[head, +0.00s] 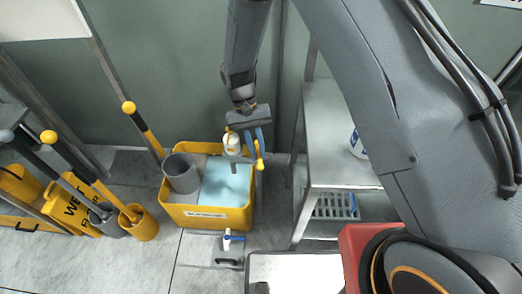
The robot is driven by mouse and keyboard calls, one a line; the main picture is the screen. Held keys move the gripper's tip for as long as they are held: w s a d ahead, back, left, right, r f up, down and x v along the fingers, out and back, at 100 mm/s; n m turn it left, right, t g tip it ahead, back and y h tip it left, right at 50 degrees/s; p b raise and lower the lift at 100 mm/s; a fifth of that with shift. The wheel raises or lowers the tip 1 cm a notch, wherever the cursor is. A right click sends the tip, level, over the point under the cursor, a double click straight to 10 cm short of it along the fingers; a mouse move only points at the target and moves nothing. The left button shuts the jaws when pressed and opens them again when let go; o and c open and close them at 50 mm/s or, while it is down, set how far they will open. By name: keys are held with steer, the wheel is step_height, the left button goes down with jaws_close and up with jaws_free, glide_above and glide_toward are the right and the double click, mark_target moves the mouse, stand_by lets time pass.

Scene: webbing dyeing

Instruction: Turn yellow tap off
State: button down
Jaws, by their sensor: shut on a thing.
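The yellow tap handle (259,160) is a small upright lever at the back right of a yellow tub (205,217). My gripper (258,146) reaches down from above and is shut on the handle, whose lower part shows below the fingers. A grey metal spout (236,158) sits just left of the handle, over the tub. The tub holds light blue liquid (227,183). Whether liquid runs from the spout is too small to tell. My gripper hides part of the tap.
A grey cylinder (182,173) stands in the tub's left side. A metal table (345,150) stands close on the right. Long-handled tools (85,170) and a yellow sign (72,211) are at the left. A blue-handled tap (228,239) is in front of the tub.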

steer(key=shift+a+m+y, duration=0.3)
steer(key=shift+a+m, duration=0.05)
steer(key=shift+m, duration=0.35)
steer(key=c, duration=1.7)
jaws_free()
steer(key=shift+a, duration=0.1)
steer(key=b+v, duration=0.2)
steer(key=v, duration=0.5)
steer(key=shift+w+r, duration=0.3)
steer(key=shift+r, duration=0.05)
